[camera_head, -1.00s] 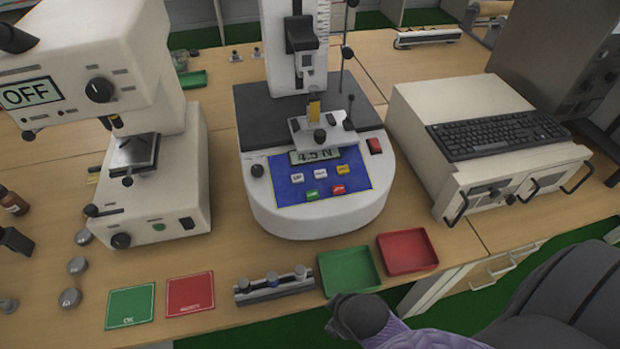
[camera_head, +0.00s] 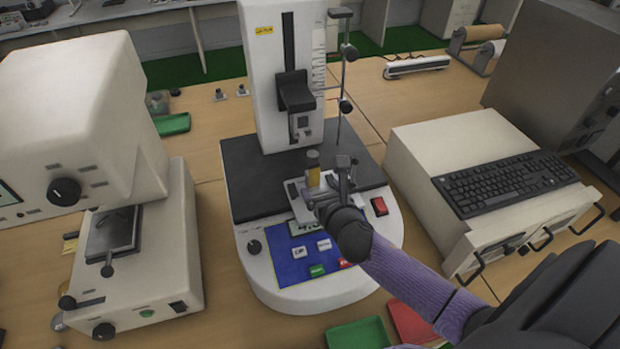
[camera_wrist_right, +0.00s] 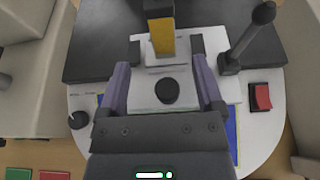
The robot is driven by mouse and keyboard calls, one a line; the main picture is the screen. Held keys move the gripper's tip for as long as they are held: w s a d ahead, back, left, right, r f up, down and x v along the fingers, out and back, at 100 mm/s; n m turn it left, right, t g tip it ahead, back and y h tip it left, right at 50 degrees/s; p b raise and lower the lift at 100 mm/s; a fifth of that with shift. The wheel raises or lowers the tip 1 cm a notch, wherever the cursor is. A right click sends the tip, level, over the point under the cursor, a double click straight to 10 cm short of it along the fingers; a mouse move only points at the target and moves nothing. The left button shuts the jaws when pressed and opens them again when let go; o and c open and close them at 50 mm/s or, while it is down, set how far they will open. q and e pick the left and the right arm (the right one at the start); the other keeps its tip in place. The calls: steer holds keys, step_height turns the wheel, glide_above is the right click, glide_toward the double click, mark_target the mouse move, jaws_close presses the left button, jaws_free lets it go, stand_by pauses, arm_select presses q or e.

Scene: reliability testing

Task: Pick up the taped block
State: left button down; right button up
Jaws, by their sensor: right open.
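The taped block (camera_head: 313,172) is a small upright piece with yellow tape. It stands on the white stage (camera_head: 293,192) of the middle test machine, below its dark head. The block also shows at the top of the right wrist view (camera_wrist_right: 162,38), ahead of the fingers and between their lines. My right gripper (camera_head: 330,186) reaches over the machine's front, just in front of the block. Its jaws (camera_wrist_right: 160,66) are open with a wide gap, and nothing is held. The gripper partly hides the stage. My left gripper is not in view.
A black lever (camera_wrist_right: 248,38) rises right of the stage, near the right finger. The machine's dark head (camera_head: 296,95) and column stand behind the block. A blue control panel (camera_head: 300,255) lies below my arm. Green (camera_head: 358,335) and red (camera_head: 412,322) trays are at the front.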

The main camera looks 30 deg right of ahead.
mark_target(314, 175)
steer(key=b+x, duration=0.1)
steer(key=x, duration=0.5)
steer(key=shift+d+r, duration=0.2)
steer(key=shift+c, duration=0.4)
steer(key=c, duration=1)
jaws_close()
